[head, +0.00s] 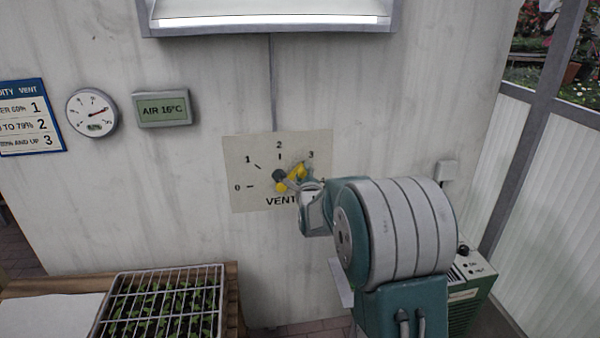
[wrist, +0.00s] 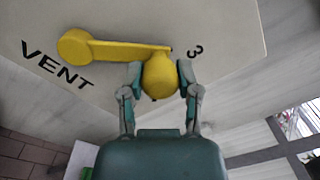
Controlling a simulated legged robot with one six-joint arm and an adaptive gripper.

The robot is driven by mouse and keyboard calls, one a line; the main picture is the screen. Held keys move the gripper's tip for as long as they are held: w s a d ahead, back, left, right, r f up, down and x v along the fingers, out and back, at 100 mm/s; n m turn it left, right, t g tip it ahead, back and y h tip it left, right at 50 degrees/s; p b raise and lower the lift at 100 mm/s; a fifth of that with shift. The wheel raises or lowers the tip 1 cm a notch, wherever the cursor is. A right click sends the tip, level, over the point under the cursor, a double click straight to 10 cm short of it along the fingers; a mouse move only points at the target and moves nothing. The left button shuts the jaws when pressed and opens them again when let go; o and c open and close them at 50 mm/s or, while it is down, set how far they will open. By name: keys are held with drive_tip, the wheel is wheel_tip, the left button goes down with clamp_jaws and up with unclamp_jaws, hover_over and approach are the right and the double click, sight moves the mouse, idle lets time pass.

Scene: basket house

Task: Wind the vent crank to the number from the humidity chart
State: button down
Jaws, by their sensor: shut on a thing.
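The vent crank (wrist: 110,48) is yellow, with a round knob (wrist: 160,76) at its outer end. My gripper (wrist: 160,70) is shut on this knob, one finger on each side. In the head view the crank (head: 297,171) points up and right, toward the 3 on the pale vent plate (head: 240,160). The plate shows 0, 1, 2 and 3; my gripper (head: 304,178) hides part of its right side. The blue-edged humidity chart (head: 30,118) is cut off at the left; its rows end in 1, 2 and 3.
A display (head: 162,109) reads AIR 16°C. A seedling tray (head: 103,322) stands below left. A green box (head: 472,292) stands right.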

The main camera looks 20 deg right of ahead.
drive_tip(key=shift+f, duration=0.3)
drive_tip(key=shift+c, duration=1.5)
unclamp_jaws()
drive_tip(key=shift+r, duration=0.1)
drive_tip(key=shift+s, duration=0.1)
drive_tip(key=shift+s+a+r, duration=0.1)
drive_tip(key=shift+s, duration=0.25)
drive_tip(key=v, duration=1.1)
